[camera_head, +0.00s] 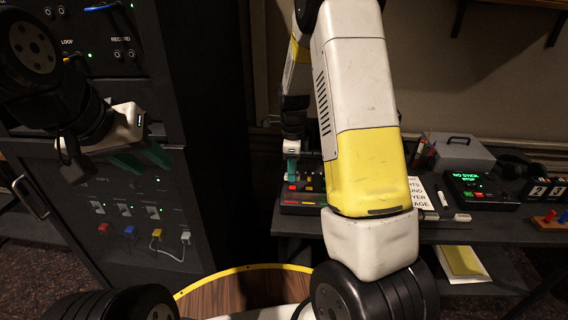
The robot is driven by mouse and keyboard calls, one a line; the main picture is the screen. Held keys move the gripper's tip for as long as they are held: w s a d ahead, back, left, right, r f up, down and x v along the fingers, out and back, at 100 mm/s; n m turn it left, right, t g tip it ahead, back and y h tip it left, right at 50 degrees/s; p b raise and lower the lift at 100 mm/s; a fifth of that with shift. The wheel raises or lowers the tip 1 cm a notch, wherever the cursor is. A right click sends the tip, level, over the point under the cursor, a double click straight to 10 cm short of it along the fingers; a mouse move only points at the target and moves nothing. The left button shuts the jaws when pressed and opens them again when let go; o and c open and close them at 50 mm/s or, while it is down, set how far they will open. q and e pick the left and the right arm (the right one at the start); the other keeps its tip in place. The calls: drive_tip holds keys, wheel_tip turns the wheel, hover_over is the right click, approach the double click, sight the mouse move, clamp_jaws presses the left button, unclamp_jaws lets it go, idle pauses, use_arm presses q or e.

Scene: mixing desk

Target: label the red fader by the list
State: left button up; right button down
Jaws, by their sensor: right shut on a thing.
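The mixing desk (299,208) is a dark box on the table, partly hidden behind my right arm, with red and green controls on it. The red fader cannot be picked out surely. My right gripper (292,172) points down over the desk's back left part, with green fingers. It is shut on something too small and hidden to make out. A white printed card (421,193), likely the list, lies right of my arm; only line ends such as "UND", "YER" and "AGE" show. My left gripper (142,160) has green fingers and hangs empty before the dark rack, its fingers apart.
A white pen (443,198) and a small white block (462,217) lie by the card. A grey box (460,153), a device with green lit text (478,190) and dark number blocks (546,188) stand further right. The rack (110,210) fills the left.

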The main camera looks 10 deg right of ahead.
drive_tip(key=shift+f, duration=2.65)
drive_tip(key=shift+f, duration=0.25)
drive_tip(key=c, duration=1.3)
unclamp_jaws()
drive_tip(key=shift+o, duration=0.2)
